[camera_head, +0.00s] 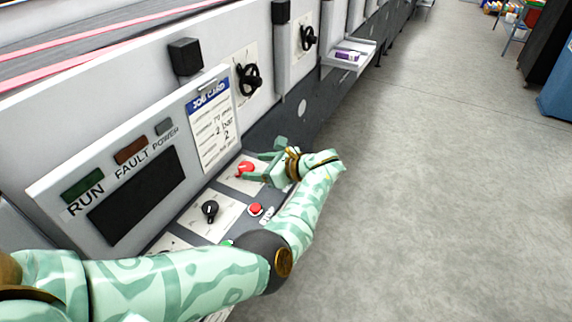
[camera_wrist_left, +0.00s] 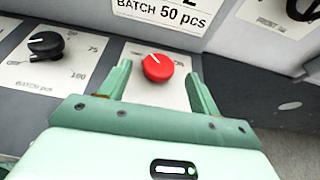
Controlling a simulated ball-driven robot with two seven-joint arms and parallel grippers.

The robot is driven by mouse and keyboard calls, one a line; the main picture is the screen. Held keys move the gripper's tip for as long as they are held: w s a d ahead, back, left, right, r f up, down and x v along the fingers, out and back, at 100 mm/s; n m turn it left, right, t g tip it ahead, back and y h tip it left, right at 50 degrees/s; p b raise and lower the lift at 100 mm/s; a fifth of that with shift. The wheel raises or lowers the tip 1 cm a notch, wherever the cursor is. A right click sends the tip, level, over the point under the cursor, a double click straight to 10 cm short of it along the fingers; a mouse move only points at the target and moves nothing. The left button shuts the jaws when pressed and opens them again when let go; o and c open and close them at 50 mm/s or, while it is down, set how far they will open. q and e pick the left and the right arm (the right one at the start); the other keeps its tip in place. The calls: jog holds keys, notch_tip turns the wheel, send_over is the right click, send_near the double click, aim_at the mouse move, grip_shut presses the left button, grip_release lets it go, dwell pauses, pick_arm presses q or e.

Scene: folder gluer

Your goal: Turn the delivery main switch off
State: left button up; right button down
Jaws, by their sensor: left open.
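The red rotary switch (camera_head: 245,168) sits on a light plate at the far end of the sloped control panel, beneath the job card. In the left wrist view the red switch (camera_wrist_left: 157,67) has a white pointer line tilted to the upper left. My left gripper (camera_head: 258,160) is open at this switch. In the wrist view its two fingers (camera_wrist_left: 160,84) stand on either side of the red knob, with gaps at both sides. Its label is not readable. My right gripper is not in view.
A black batch knob (camera_head: 210,209) and a red push button (camera_head: 255,209) are on the same panel. The display board with the job card (camera_head: 211,124) rises behind it. Black handwheels (camera_head: 248,79) line the machine. The grey floor (camera_head: 430,200) at right is clear.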

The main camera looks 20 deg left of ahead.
pick_arm(q)
jog(key=p+v, duration=0.1)
jog(key=v, duration=0.1)
jog(key=p+v, duration=0.1)
jog(key=v, duration=0.5)
jog(key=shift+r+p, duration=0.4)
jog(key=shift+f+v, duration=0.15)
jog(key=shift+v, duration=1.05)
jog(key=shift+f+v, duration=0.2)
jog(key=shift+v, duration=1)
jog(key=shift+d, duration=0.15)
